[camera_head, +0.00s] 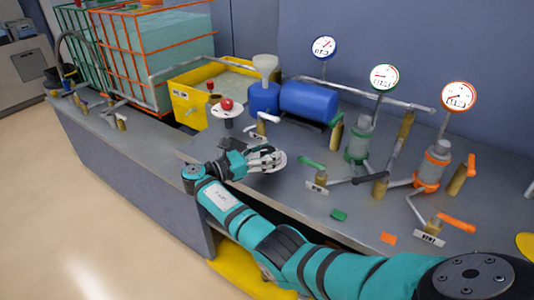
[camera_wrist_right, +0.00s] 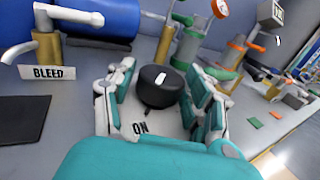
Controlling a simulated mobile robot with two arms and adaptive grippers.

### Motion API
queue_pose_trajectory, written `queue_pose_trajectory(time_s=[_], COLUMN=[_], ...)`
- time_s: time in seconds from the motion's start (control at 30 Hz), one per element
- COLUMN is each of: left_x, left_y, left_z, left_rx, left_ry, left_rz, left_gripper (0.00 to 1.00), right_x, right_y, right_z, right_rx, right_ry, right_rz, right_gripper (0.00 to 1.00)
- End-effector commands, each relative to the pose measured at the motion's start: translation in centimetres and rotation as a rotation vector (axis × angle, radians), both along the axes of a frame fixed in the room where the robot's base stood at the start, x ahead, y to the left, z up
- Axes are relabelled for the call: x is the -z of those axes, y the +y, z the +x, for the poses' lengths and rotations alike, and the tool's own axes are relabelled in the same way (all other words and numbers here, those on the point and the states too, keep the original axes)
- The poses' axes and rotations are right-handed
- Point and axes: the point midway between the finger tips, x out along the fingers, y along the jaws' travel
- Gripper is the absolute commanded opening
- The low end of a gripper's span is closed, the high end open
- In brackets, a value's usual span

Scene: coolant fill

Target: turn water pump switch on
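The water pump switch shows in the right wrist view as a round black knob (camera_wrist_right: 161,88) with a white mark on top. It sits on a pale plate (camera_wrist_right: 150,128) with the word ON by the near side. My right gripper (camera_wrist_right: 163,95) is open, with one finger on each side of the knob and small gaps between. In the head view my right gripper (camera_head: 272,158) is over the pale disc near the bench's front edge and hides the knob. My left gripper is not in view.
A blue pump and tank (camera_head: 309,101) stand behind the gripper. A BLEED valve (camera_wrist_right: 46,45) is at left in the wrist view. A red button (camera_head: 227,104) on a stand, a yellow bin (camera_head: 187,104) and several valves and gauges surround the spot. The grey bench (camera_head: 290,201) has clear patches.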

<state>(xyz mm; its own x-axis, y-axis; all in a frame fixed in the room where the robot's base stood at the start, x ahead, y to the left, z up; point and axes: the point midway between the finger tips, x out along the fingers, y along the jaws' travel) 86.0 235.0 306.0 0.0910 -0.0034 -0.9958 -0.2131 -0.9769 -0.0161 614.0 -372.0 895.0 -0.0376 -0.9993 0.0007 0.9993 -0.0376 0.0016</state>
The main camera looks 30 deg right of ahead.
Motion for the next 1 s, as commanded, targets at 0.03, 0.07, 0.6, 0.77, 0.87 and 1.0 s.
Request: queue_pose_trajectory(time_s=[0.03, 0.07, 0.6, 0.77, 0.87, 1.0], left_x=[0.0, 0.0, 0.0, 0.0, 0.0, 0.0], left_y=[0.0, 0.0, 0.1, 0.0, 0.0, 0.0], left_z=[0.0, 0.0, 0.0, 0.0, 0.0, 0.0], left_rx=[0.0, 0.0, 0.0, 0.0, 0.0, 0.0], left_ry=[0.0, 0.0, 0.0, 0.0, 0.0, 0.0], left_rz=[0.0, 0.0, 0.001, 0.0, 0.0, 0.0], left_gripper=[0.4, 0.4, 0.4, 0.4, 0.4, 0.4], right_x=[0.0, 0.0, 0.1, 0.0, 0.0, 0.0], right_y=[0.0, 0.0, 3.4, 7.1, 9.3, 10.9], right_z=[0.0, 0.0, 0.2, 0.3, 0.4, 0.5], right_rx=[0.0, 0.0, -0.003, -0.003, -0.003, -0.001], right_ry=[0.0, 0.0, 0.002, 0.003, 0.003, 0.002], right_rz=[0.0, 0.0, 0.002, 0.002, 0.001, 0.001], right_gripper=[0.62, 0.66, 0.67, 0.67, 0.67, 0.67])
